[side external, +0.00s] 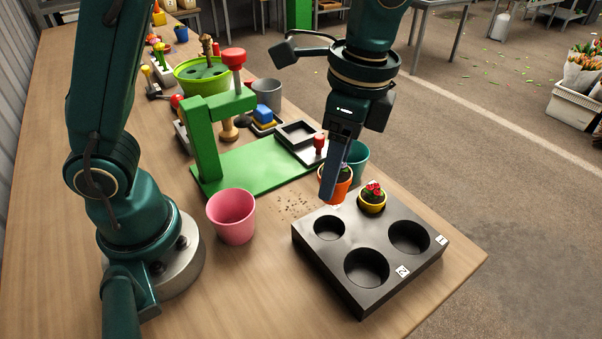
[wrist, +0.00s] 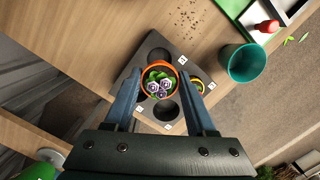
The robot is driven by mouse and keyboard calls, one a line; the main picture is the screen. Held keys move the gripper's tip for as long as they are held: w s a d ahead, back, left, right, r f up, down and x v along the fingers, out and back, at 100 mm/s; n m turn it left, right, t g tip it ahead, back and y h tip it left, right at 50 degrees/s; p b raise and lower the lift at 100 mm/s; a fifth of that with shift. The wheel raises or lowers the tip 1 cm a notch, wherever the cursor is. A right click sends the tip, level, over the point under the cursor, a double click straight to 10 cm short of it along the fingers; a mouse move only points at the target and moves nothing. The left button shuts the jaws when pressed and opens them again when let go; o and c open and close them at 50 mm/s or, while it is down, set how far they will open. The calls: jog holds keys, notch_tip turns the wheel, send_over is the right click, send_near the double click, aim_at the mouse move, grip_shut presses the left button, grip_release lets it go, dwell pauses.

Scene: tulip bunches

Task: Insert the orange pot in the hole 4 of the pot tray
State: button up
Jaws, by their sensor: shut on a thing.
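The orange pot (side external: 343,190) holds a plant whose purple-and-white flowers show in the wrist view. My gripper (side external: 334,184) is shut on the orange pot, with one finger on each side of its rim (wrist: 160,66). The pot appears held above the black pot tray (side external: 315,259), overlapping its far-left edge in the side view. A yellow pot (side external: 371,204) with red flowers sits in one tray hole. The near-left hole (side external: 329,229), front hole (side external: 366,268) and right hole (side external: 409,237) look empty.
A pink pot (side external: 231,216) stands left of the tray. A teal pot (side external: 357,158) stands behind my gripper. A green press (side external: 205,140) with its base plate and a small black tray (side external: 300,137) stand behind. Bare table lies before the tray.

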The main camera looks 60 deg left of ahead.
aim_at(337, 191)
jog(key=shift+f, duration=2.9)
jog(key=shift+f, duration=1.75)
jog(key=o, duration=1.4)
jog(key=shift+o, duration=0.2)
jog(key=shift+w+d+r, duration=0.1)
jog(key=shift+d+r, duration=0.05)
jog(key=shift+r, duration=1.15)
jog(key=shift+w+d+r, duration=0.1)
jog(key=shift+r, duration=1.2)
